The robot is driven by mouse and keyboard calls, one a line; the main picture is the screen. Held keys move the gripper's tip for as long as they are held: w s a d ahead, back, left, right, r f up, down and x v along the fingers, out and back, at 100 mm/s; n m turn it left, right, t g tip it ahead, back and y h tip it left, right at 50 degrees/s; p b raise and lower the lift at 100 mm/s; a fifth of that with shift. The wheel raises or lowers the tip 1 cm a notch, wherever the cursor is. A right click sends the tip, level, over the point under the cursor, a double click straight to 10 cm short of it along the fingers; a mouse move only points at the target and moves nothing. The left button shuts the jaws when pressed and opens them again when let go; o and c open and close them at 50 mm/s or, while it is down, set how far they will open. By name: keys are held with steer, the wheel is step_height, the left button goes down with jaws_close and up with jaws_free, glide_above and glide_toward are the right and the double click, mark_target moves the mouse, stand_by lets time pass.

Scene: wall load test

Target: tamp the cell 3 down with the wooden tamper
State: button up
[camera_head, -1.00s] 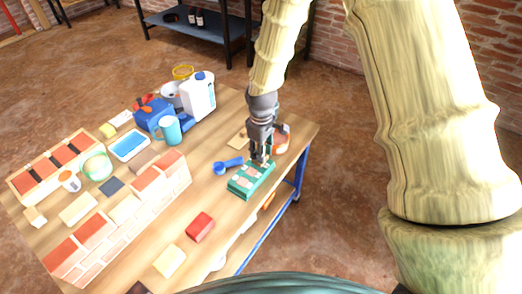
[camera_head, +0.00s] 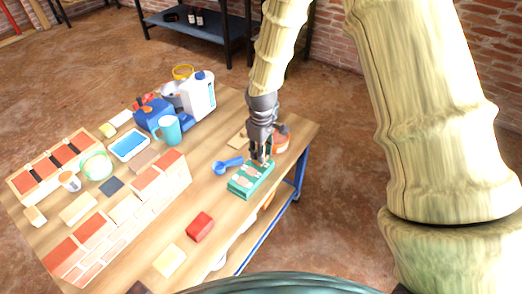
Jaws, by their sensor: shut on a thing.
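A green block with several cells (camera_head: 243,188) lies on the wooden table near its right end. Pale fill shows in its cells, but I cannot tell which one is cell 3. My gripper (camera_head: 261,157) points down over the far right end of the block. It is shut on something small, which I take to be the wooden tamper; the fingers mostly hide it. I cannot tell whether its lower end touches the fill.
A blue scoop (camera_head: 227,166) lies just left of the block. An orange-red bowl (camera_head: 281,140) stands close behind the gripper. A red block (camera_head: 200,226) lies in front, and a brick wall piece (camera_head: 125,222) stands to the left. Bare table separates them.

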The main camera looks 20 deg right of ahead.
steer(key=shift+f, duration=0.35)
stand_by(0.4)
steer(key=shift+f+p, duration=0.1)
steer(key=shift+p, duration=0.2)
stand_by(2.1)
steer(key=shift+r+p, duration=3.2)
steer(key=shift+r, duration=0.4)
